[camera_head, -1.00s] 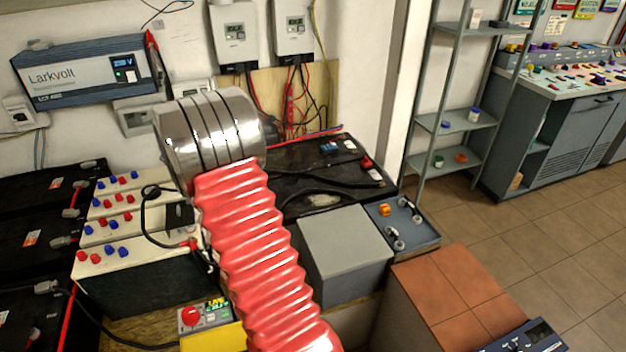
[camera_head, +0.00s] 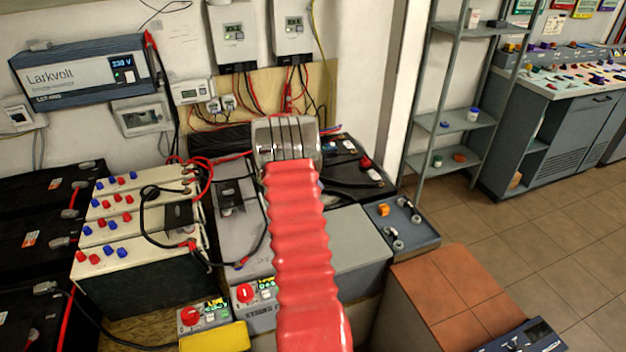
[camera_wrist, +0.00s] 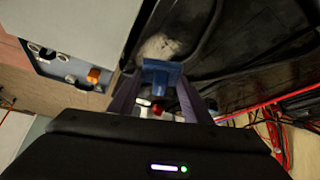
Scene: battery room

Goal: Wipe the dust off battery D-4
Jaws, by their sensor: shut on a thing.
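My gripper (camera_wrist: 161,80) shows in the wrist view, its two dark purple fingers shut on a small blue block-like wiper (camera_wrist: 161,67). The wiper is right by a pale grey dust patch (camera_wrist: 158,46) on a black battery top (camera_wrist: 215,58); I cannot tell whether it touches. In the head view the black battery (camera_head: 362,178) stands behind the grey box, partly covered by my arm. My arm hides the gripper, the wiper and the dust patch there. I cannot read a D-4 label in either view.
Cream batteries (camera_head: 130,230) with red and blue terminals stand to the left. A grey box (camera_head: 357,250) and a blue-grey panel (camera_head: 405,222) with clips lie nearer. Cables cross the battery tops. Wall chargers hang behind. Open floor (camera_head: 540,235) lies to the right.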

